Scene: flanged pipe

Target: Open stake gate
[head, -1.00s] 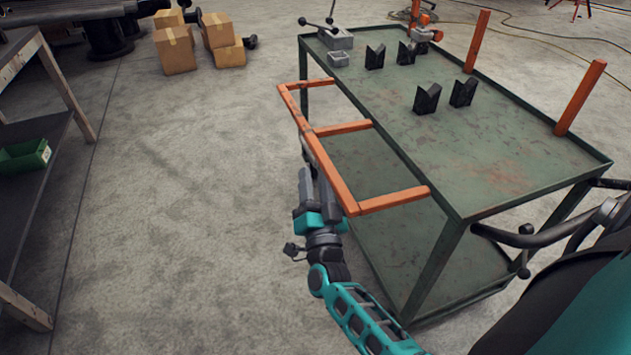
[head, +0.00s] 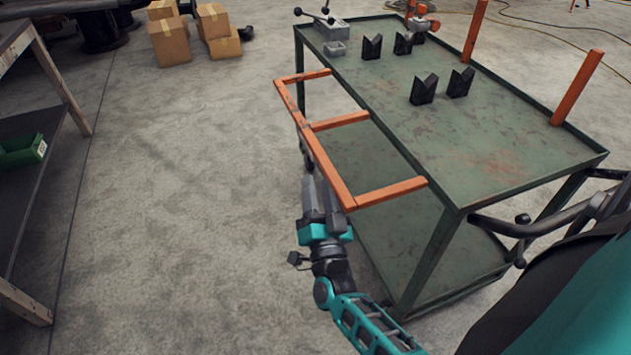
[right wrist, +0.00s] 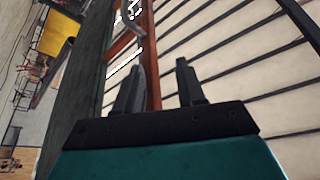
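The stake gate (head: 333,173) is an orange frame of bars. It sticks out sideways, roughly level, from the left long side of the green cart (head: 500,150). My right gripper (head: 316,186) is just outside and below the gate's long outer bar, near its front corner. In the right wrist view, my right gripper (right wrist: 158,82) has its fingers apart, with an orange bar (right wrist: 152,65) seen beyond the gap, nearer the left finger. I cannot tell if a finger touches the bar. Nothing is held. My left gripper is not in view.
Two orange stakes (head: 577,88) stand upright on the cart's far side. Black V-blocks (head: 424,90) and a grey vise-like block (head: 328,30) sit on the cart top. Cardboard boxes (head: 170,42) and a shelf (head: 30,160) stand left. The floor left of the gate is clear.

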